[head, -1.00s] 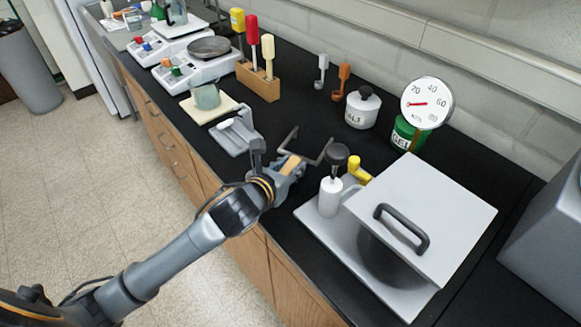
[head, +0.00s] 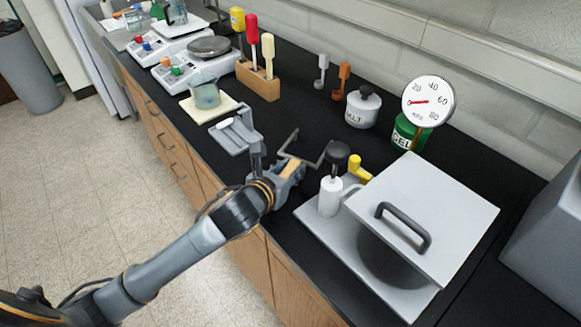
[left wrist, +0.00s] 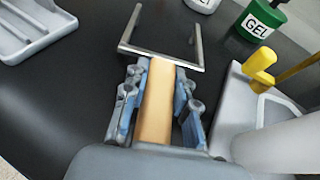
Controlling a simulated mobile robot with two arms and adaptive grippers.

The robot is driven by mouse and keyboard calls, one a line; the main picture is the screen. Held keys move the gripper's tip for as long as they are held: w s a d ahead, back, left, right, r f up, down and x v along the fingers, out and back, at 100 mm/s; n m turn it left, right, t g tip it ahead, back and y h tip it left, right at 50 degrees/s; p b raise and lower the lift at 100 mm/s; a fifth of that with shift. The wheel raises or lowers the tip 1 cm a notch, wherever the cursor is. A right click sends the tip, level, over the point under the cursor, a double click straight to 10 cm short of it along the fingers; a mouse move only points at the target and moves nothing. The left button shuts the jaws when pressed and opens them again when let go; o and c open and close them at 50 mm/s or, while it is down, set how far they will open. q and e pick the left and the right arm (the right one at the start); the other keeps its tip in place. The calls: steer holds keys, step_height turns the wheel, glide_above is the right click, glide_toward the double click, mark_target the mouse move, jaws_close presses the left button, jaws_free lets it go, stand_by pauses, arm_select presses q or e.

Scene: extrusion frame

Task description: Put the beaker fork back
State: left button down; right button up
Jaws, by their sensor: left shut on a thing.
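The beaker fork has a tan handle (left wrist: 157,105) and a grey metal U-shaped end (head: 312,160). My left gripper (head: 287,176) is shut on the handle, with its fingers on both sides of it in the left wrist view (left wrist: 161,95). The metal end points away from the gripper, above the black counter. A grey tray (head: 235,137) with a white piece in it lies left of the gripper; its edge also shows at the upper left of the left wrist view (left wrist: 30,28). The right gripper does not show.
A beaker (head: 206,96), salt jar (head: 361,109) and green gel jar (head: 406,133) stand farther back. The black counter (head: 290,120) behind the fork is clear.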

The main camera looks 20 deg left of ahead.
arm_select(q)
steer(key=shift+f, duration=0.2)
steer(key=c, duration=1)
jaws_free()
steer(key=shift+s, duration=0.1)
